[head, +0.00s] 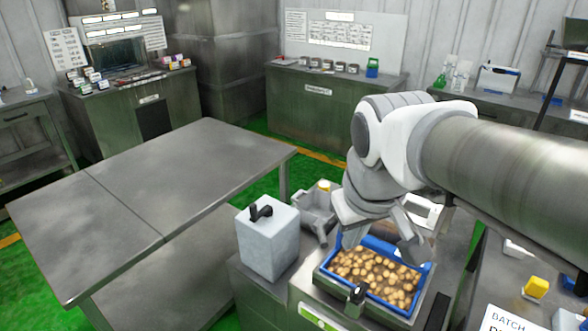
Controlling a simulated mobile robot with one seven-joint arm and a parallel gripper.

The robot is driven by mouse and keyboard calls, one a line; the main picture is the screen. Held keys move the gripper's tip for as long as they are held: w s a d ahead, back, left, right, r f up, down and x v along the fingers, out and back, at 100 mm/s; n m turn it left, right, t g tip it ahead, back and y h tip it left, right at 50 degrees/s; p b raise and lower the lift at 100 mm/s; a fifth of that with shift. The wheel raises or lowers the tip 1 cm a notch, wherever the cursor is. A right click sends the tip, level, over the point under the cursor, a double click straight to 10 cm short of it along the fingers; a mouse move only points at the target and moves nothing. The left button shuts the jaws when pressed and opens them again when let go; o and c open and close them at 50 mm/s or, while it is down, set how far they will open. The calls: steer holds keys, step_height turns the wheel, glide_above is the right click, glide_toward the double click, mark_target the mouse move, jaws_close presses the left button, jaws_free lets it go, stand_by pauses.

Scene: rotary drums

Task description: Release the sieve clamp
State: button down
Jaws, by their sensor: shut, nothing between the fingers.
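The sieve is most likely the blue-rimmed tray (325,270) of brown, rounded pieces at the lower centre right of the head view. A small black knob-like part (357,294) stands at its front edge; it may be the clamp, but I cannot tell its position. My gripper (380,232) points down over the back part of the tray. It is shut and empty. Its grey parts hide some of the tray's back rim, and I cannot tell if they touch it.
A pale box with a black handle (268,240) stands left of the tray. A grey bin-like part (318,208) is behind it. A bare grey table (150,190) fills the left. A yellow object (536,287) and a batch sheet (508,320) lie at the lower right.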

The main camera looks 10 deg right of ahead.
mark_target(361, 288)
steer(key=w+d+f+n+g+b, duration=0.2)
steer(key=w+f+n+g, duration=0.1)
steer(key=w+f, duration=0.7)
steer(key=w+d+f+n+g+h+b, duration=0.1)
steer(key=w+d+f+n+g+b, duration=0.1)
steer(key=w+f, duration=0.8)
steer(key=shift+d+f+n+g, duration=0.25)
steer(key=shift+f+n+g, duration=0.35)
steer(key=shift+n, duration=0.5)
steer(key=shift+s+b, duration=0.1)
steer(key=shift+b, duration=0.2)
steer(key=b+x, duration=0.1)
steer(key=x, duration=0.8)
steer(key=shift+d+f, duration=0.2)
steer(key=shift+f, duration=0.2)
steer(key=shift+s+d+f+b, duration=0.15)
steer(key=shift+s+d+b, duration=0.15)
steer(key=shift+s+d, duration=1.15)
steer(key=shift+d, duration=0.05)
